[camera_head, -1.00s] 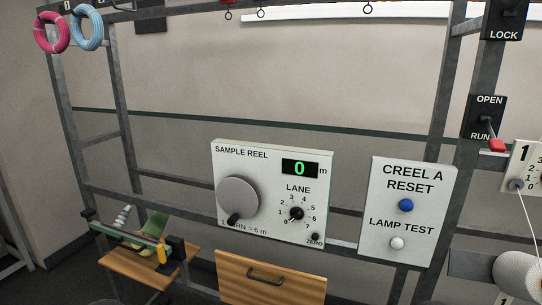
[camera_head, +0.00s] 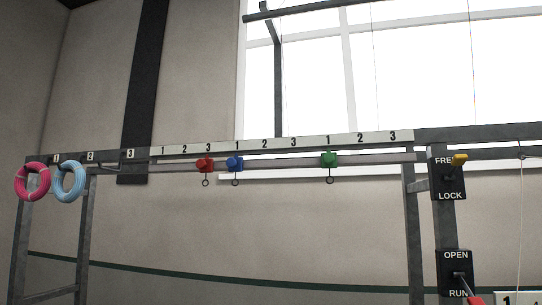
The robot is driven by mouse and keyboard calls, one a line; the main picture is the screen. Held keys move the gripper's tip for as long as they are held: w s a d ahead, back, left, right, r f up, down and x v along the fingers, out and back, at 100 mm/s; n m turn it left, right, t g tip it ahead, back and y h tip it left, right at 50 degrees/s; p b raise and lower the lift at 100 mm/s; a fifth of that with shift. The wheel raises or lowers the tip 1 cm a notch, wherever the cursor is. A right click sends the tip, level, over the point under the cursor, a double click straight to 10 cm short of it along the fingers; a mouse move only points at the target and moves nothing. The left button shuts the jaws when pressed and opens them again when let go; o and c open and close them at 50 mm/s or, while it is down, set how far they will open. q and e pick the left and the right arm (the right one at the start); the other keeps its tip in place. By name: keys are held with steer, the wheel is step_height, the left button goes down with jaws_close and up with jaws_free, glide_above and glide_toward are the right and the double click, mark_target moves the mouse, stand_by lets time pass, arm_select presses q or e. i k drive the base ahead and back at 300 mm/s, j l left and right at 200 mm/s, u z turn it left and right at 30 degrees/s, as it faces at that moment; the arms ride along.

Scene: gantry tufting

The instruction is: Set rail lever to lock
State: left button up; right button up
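The rail lever (camera_head: 460,158) has a yellow handle on a black plate (camera_head: 437,182) marked FREE at the top and LOCK at the bottom. The plate is on the right post, just under the top beam. The yellow handle is up at the FREE end. The overhead rail (camera_head: 280,161) carries a red carriage (camera_head: 205,164), a blue carriage (camera_head: 235,163) and a green carriage (camera_head: 329,159), each with a ring hanging below. Neither of my grippers is in view.
Below the rail lever is a second black plate (camera_head: 455,265) marked OPEN and RUN, with a red-tipped lever (camera_head: 475,300) down at RUN. A pink coil (camera_head: 33,196) and a light blue coil (camera_head: 54,189) hang at the left. The space under the rail looks clear.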

mark_target(458, 160)
steer(key=z, duration=1.4)
